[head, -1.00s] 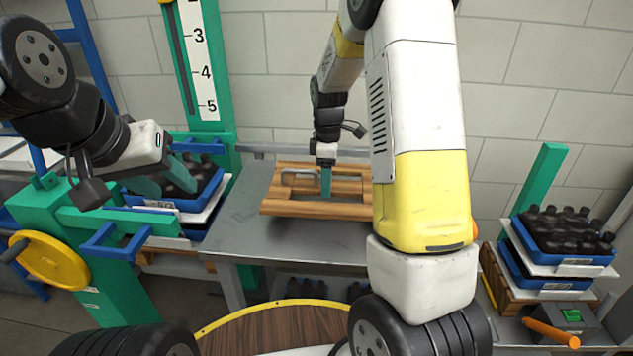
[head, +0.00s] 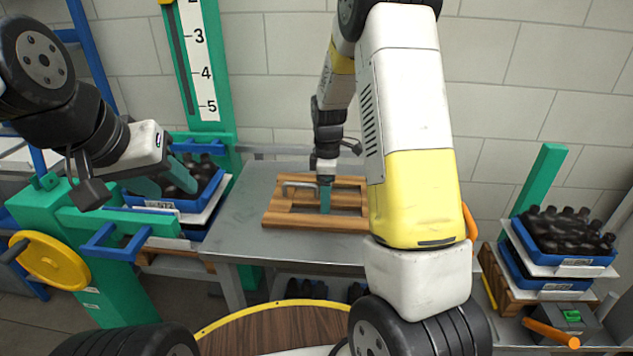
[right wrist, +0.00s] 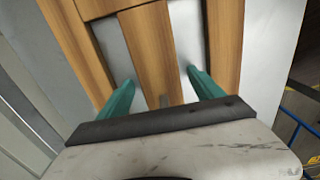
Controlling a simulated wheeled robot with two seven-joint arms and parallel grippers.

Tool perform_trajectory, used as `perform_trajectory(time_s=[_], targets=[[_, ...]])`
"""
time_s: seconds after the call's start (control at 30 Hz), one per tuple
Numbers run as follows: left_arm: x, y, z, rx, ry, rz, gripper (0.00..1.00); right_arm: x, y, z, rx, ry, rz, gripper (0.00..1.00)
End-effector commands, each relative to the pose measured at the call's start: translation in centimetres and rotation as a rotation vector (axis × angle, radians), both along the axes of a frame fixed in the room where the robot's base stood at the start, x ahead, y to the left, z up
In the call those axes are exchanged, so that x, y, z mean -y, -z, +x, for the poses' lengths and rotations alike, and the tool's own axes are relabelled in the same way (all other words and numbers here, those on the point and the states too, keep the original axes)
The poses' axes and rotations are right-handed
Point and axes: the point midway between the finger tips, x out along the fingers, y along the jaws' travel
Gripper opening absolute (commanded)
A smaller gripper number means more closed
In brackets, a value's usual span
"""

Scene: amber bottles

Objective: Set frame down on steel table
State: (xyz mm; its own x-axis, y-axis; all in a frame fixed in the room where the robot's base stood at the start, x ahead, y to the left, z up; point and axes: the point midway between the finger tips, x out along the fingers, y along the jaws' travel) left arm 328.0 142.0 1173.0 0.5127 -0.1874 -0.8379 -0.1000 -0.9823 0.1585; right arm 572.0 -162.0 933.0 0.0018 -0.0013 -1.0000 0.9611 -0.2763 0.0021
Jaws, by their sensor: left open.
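The wooden slatted frame (head: 280,218) with a grey metal handle (head: 300,187) lies level on the steel table (head: 245,222). It also shows in the right wrist view (right wrist: 146,45). My right gripper (head: 325,197) points down at the frame's middle. In the right wrist view its teal fingers (right wrist: 161,80) stand apart on either side of the middle slat, with narrow gaps beside it. My right arm hides the frame's right end. My left gripper (head: 164,183) is open and empty at the left, in front of the bottle crates.
Blue crates of dark bottles (head: 195,203) stand left of the table, beside a green post with a number scale (head: 204,80). More stacked crates (head: 565,258) stand at the right. The table's left part is bare.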

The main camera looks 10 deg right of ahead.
Motion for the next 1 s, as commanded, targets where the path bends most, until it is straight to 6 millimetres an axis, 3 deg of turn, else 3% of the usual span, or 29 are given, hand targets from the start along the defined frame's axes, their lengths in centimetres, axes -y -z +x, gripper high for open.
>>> perform_trajectory(time_s=[0.27, 0.7, 1.0], targets=[[0.0, 0.0, 0.0, 0.0, 0.0, 0.0, 0.45, 0.0, -0.9, 0.0, 0.001, 0.0, 0.001, 0.76], [0.0, 0.0, 0.0, 0.0, 0.0, 0.0, 0.45, 0.0, -9.7, 0.1, 0.003, 0.001, 0.001, 0.76], [0.0, 0.0, 0.0, 0.0, 0.0, 0.0, 0.45, 0.0, -13.0, -0.5, 0.013, 0.027, 0.009, 0.76]])
